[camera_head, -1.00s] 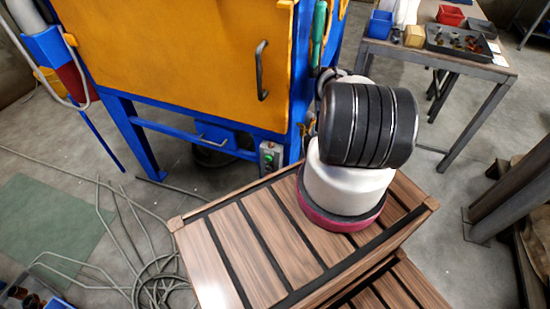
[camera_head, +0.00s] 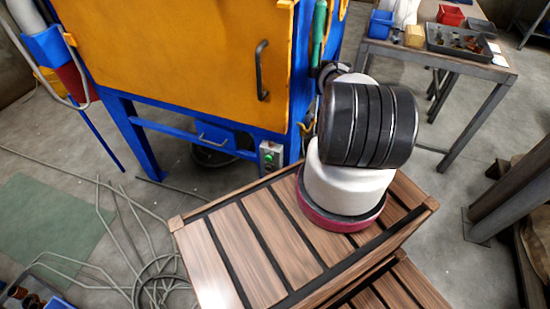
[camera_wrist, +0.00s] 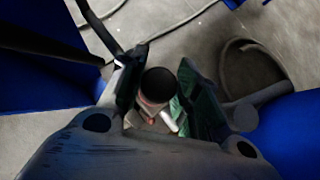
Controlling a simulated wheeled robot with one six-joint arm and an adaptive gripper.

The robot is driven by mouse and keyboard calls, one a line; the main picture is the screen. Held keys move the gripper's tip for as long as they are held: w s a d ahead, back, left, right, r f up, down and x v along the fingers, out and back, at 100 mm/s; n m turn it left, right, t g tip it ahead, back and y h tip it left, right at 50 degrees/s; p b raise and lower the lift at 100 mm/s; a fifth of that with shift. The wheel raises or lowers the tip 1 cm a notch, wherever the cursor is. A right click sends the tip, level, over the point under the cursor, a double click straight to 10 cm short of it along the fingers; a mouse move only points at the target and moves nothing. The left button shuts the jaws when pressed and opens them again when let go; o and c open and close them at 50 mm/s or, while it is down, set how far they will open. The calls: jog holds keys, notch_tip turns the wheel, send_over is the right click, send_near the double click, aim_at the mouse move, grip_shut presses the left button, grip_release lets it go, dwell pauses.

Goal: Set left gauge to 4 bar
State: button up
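In the wrist view my gripper (camera_wrist: 160,98) has its two fingers apart, one on each side of a round, black-topped knob-like part (camera_wrist: 158,84). A pale and reddish area shows just below this part. The fingers are very close to its sides, but I cannot tell whether they press on it. No gauge face or needle can be made out in either view. In the head view my gripper is hidden behind my own arm, beside the right side of the blue and orange blaster cabinet (camera_head: 180,60).
The cabinet's orange door has a dark handle (camera_head: 262,70). A grey switch box with a green button (camera_head: 270,156) is on its front leg. A workbench (camera_head: 440,58) with bins and a tray stands at the back right. Hoses (camera_head: 150,275) lie on the floor at the left.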

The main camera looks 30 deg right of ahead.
jog(key=o, duration=0.4)
jog(key=v, duration=1.2)
